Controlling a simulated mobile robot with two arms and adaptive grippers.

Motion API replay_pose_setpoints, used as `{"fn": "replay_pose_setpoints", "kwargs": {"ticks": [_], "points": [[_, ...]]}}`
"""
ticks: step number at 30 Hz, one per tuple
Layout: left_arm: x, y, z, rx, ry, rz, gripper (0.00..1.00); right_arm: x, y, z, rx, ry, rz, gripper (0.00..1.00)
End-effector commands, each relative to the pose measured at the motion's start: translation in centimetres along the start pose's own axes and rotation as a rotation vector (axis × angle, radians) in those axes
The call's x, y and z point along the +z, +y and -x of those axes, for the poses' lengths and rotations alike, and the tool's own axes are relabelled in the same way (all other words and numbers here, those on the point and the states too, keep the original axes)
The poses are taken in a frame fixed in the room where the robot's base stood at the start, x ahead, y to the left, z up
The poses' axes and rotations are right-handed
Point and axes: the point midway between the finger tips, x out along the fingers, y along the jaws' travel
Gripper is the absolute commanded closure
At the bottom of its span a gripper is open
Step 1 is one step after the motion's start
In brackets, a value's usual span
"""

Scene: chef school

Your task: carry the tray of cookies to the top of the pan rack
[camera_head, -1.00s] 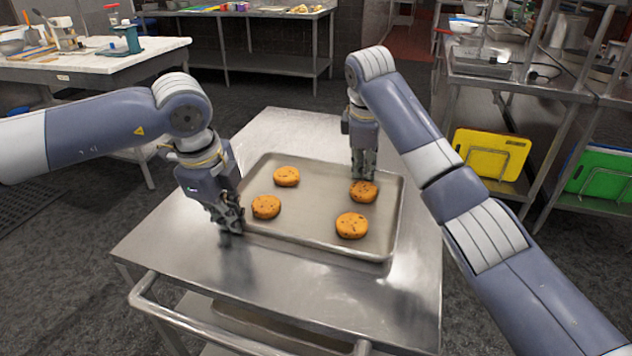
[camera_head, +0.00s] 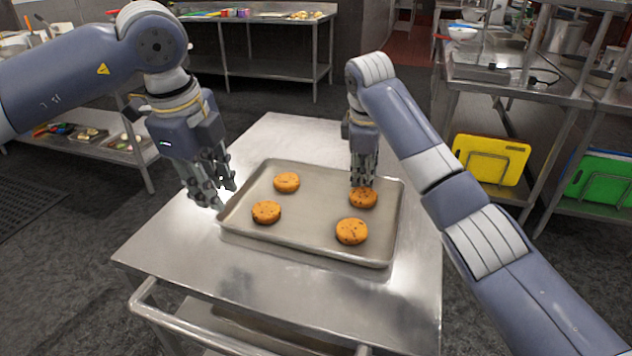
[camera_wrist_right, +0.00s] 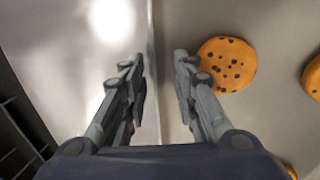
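The grey metal tray (camera_head: 310,236) lies on a steel cart, with several brown chocolate-chip cookies on it, one (camera_head: 352,231) near its front. My left gripper (camera_head: 222,194) is open and empty beside the tray's left end, its fingers pointing down just above the cart top. My right gripper (camera_head: 362,185) is at the tray's far right side. The right wrist view shows its fingers (camera_wrist_right: 159,60) apart, on either side of the tray's rim (camera_wrist_right: 152,90), with a cookie (camera_wrist_right: 227,64) just right of them. Whether a finger touches the rim is unclear.
The steel cart top (camera_head: 160,250) has bare room around the tray, and its push handle (camera_head: 142,298) is at the front. Shelving with a yellow board (camera_head: 490,160) and a green board (camera_head: 603,178) stands at right. A steel table (camera_head: 265,65) is behind.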

Motion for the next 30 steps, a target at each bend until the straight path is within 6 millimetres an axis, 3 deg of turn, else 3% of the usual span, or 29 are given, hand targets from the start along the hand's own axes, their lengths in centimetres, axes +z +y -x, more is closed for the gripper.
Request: {"fn": "replay_pose_setpoints", "kwargs": {"ticks": [4,10,20,30], "points": [[0.0,-0.1,1.9,-0.001,0.000,0.000,0.75,0.1,0.0,-0.1,-0.001,-0.002,-0.001,0.73],[0.0,0.0,2.6,0.000,0.000,-0.001,0.75,0.0,0.1,0.9,0.002,0.000,0.000,0.73],[0.0,0.0,2.6,0.000,0.000,0.000,0.75,0.1,0.2,7.9,0.007,-0.001,-0.001,0.73],[0.0,0.0,2.5,0.000,0.000,0.000,0.75,0.0,0.0,11.4,0.003,-0.001,0.000,0.73]]}}
